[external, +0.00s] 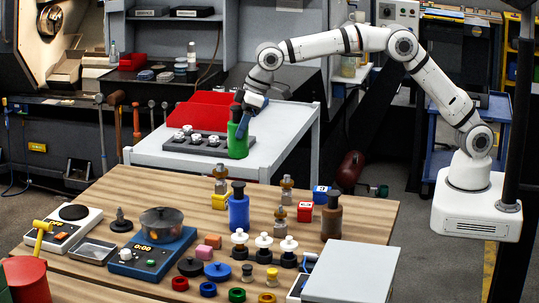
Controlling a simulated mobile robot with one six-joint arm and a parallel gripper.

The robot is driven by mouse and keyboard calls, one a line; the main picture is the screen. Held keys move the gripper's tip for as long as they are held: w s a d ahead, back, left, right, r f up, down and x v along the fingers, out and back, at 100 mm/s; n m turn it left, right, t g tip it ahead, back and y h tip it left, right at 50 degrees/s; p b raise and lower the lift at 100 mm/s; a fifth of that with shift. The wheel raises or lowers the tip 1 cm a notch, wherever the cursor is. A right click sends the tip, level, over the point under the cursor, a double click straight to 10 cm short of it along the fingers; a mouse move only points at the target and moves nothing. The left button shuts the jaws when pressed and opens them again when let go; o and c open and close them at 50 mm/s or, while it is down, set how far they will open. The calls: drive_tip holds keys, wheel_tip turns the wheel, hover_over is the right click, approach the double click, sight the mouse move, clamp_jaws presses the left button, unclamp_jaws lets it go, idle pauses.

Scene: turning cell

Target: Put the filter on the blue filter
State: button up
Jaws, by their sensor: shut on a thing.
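My gripper (246,113) is at the white cart, shut on a green bottle-shaped filter (237,140) with a black top. The green filter is upright at the right end of a dark tray; I cannot tell whether its base touches the cart or is slightly lifted. A blue bottle-shaped filter (238,212) with a black top stands upright on the wooden table, in front of and below the gripper. A brown one (331,219) of the same shape stands farther right on the table. The gripper's fingertips are small and partly hidden by the green filter.
The white cart (290,135) bears a dark tray (190,144) with several white-topped parts and a red bin (200,108). On the table are brass parts on coloured blocks, a blue scale (150,256), black-based white knobs, coloured rings and a grey box (350,272).

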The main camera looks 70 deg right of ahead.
drive_tip(key=s+a+r, duration=0.2)
drive_tip(key=a+r, duration=0.2)
drive_tip(key=a, duration=0.3)
drive_tip(key=f, duration=0.3)
drive_tip(key=f+p, duration=0.1)
drive_tip(key=f, duration=0.5)
drive_tip(key=shift+d, duration=0.25)
drive_tip(key=o, duration=1.1)
drive_tip(key=shift+f, duration=0.15)
